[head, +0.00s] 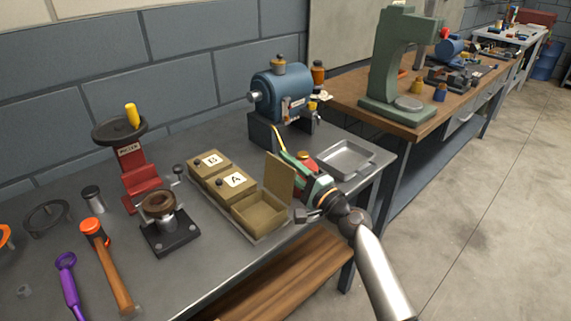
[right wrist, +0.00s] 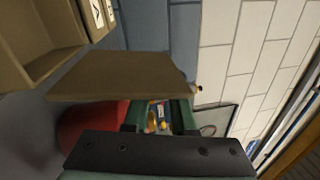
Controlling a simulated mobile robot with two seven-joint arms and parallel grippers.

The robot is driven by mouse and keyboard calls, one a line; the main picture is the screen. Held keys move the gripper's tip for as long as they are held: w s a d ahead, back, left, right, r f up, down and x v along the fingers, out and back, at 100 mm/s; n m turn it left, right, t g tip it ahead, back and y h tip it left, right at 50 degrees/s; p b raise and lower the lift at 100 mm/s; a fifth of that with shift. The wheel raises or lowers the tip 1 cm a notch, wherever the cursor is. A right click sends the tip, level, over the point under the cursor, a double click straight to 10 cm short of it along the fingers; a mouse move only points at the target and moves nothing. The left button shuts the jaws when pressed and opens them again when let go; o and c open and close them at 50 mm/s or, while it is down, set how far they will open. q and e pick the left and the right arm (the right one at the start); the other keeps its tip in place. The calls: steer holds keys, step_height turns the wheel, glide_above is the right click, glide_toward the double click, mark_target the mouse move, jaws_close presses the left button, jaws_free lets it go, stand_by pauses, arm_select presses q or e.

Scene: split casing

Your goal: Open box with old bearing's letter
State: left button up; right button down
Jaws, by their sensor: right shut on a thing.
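Three tan boxes stand in a row on the grey bench: box B (head: 209,162), box A (head: 234,181) and an open box (head: 259,212) nearest me. B and A are closed, with knobs on their lids. The open box's lid (head: 279,178) stands upright on its right side; no letter shows on it, and its inside looks empty. The lid also shows in the right wrist view (right wrist: 120,80). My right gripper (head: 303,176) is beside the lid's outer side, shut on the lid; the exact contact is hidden. A brown ring (head: 158,203) sits on a black-based stand. My left gripper is out of view.
A blue motor (head: 279,92) and an empty metal tray (head: 345,158) are behind my right gripper. A red object (head: 304,161) is close to the gripper. A red press (head: 138,165), a hammer (head: 106,265) and a purple wrench (head: 68,283) are at left.

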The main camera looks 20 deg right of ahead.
steer(key=c, duration=0.7)
jaws_free()
arm_select(q)
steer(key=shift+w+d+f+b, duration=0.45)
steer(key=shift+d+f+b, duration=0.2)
steer(key=shift+b, duration=0.55)
arm_select(e)
steer(key=shift+v, duration=6.25)
